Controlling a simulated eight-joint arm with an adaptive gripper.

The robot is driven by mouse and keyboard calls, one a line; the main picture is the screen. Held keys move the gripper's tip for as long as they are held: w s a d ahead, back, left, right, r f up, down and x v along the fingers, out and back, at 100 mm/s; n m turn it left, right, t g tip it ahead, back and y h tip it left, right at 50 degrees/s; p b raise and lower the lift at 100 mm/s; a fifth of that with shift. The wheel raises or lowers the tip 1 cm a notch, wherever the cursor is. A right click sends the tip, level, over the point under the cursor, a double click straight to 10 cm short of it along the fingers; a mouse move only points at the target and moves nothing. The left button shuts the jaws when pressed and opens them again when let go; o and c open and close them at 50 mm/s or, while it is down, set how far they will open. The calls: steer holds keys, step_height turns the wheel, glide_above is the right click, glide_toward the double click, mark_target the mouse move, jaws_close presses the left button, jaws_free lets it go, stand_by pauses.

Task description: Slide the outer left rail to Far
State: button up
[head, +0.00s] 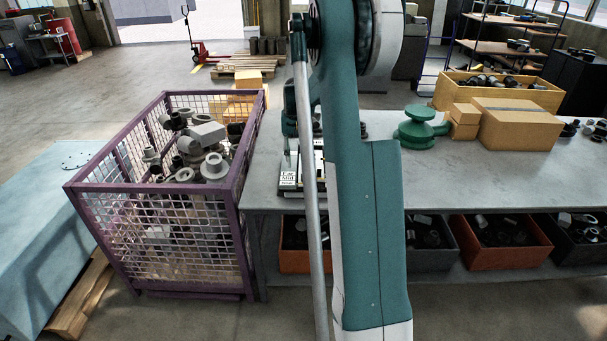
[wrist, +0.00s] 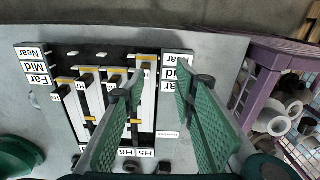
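The rail board (wrist: 92,52) is dark with white slotted tracks, and the wrist view shows it turned round from the head view. Near, Mid and Far labels (wrist: 35,66) run down one side, with a second set on the other. The outer left rail (wrist: 146,90) seems to be the rightmost track in the wrist view; its dark slider is at the top, by the Near end. My gripper (wrist: 157,78) is open, its green-padded fingers over that side of the board. I cannot tell whether they touch anything. In the head view my arm hides most of the board (head: 288,181).
A purple mesh cage (head: 160,240) full of metal parts stands left of the grey bench (head: 440,185). A green part (head: 417,128), cardboard boxes (head: 518,124) and a parts bin (head: 497,92) stand on the bench to the right. Bins (head: 500,245) sit underneath.

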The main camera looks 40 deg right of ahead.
mark_target(304, 172)
steer(key=shift+m, duration=0.3)
steer(key=d+f, duration=0.1)
steer(key=d, duration=0.1)
steer(key=d+f, duration=0.1)
steer(key=d, duration=0.1)
steer(key=shift+s+f, duration=0.1)
steer(key=shift+f, duration=0.25)
steer(key=shift+f, duration=0.1)
steer(key=shift+f+p, duration=0.45)
steer(key=shift+f, duration=3.35)
jaws_close()
